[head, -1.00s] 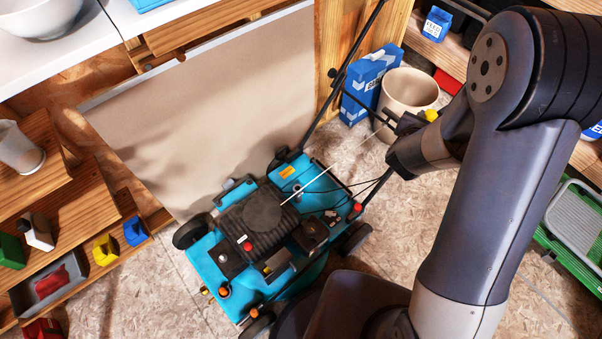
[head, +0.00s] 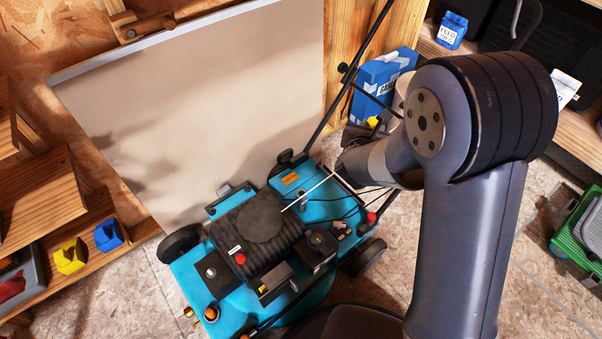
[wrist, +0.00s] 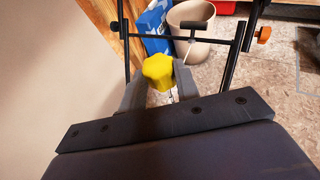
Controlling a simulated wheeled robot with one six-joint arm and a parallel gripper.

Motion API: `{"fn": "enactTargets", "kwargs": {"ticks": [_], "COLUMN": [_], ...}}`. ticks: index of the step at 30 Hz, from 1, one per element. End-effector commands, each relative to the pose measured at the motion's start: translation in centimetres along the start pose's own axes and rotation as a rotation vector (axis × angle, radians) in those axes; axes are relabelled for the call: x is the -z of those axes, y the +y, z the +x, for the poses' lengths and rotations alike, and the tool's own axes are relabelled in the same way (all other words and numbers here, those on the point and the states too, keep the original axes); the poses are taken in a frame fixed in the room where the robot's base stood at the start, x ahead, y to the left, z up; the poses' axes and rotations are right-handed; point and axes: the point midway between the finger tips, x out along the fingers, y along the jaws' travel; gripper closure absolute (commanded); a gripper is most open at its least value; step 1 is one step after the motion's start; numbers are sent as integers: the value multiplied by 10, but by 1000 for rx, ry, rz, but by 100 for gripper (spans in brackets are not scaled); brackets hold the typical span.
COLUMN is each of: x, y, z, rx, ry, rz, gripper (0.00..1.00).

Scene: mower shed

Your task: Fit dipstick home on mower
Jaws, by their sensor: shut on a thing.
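The dipstick has a yellow cap (wrist: 158,70) and a long thin metal rod (head: 310,193). My gripper (wrist: 160,88) is shut on the cap, with a grey finger on either side of it. In the head view the fingers are mostly hidden by my arm; the yellow cap (head: 372,122) shows just beyond it. The rod slants down to the left, its tip showing against the black engine cover. I cannot tell whether the tip touches anything. The mower (head: 200,280) is teal with a black engine (head: 262,220). I cannot make out the dipstick opening.
The mower's black handle (head: 345,90) rises behind it, close to my gripper. A blue box (head: 378,78) and a beige bucket (wrist: 190,50) stand behind. Wooden shelves (head: 45,205) are at left; a green crate (head: 580,225) is at right. A beige panel (head: 190,110) leans behind the mower.

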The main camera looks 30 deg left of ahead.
Motion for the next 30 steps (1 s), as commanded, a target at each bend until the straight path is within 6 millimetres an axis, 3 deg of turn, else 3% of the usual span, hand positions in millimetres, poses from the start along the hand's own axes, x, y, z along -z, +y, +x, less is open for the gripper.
{"fn": "enactTargets", "kwargs": {"ticks": [1, 21, 30], "x": [18, 130, 163], "y": [10, 130, 168], "z": [6, 20, 16], "rx": [-15, -188, -248], "ry": [-1, 2, 4], "rz": [-5, -61, -78], "gripper": [92, 92, 92]}}
